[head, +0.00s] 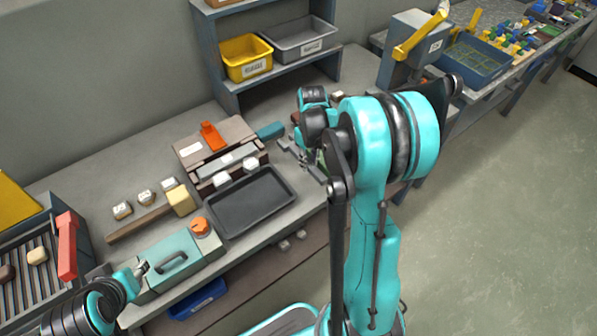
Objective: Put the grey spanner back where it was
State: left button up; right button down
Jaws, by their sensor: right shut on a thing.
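My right gripper (304,158) is low over the bench, to the right of the dark tray, and is partly hidden by my own arm. It is shut on a thin grey piece that looks like the grey spanner (314,171). The spanner's far part is hidden, and I cannot tell whether it touches the bench. My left gripper (141,268) is at the lower left beside the teal box with a dark handle. Its fingers are too small to read.
A dark tray (251,201) lies on the bench, with a clamp-like fixture (218,154) behind it. A teal box (177,262) stands in front. A shelf holds a yellow bin (246,59) and a grey bin (300,40). A roller rack (30,262) is at the left.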

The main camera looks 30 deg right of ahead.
aim_at(300, 175)
jog(key=w+a+f, duration=0.1)
jog(key=w+f, duration=0.1)
jog(key=shift+w+a+b, duration=0.3)
jog(key=shift+a+b, duration=0.05)
jog(key=shift+a, duration=0.05)
notch_tip(300, 175, down, 4)
jog(key=shift+f+b, duration=0.1)
jog(key=shift+b, duration=0.85)
jog(key=c, duration=1.3)
grip_release()
jog(key=shift+c, duration=0.2)
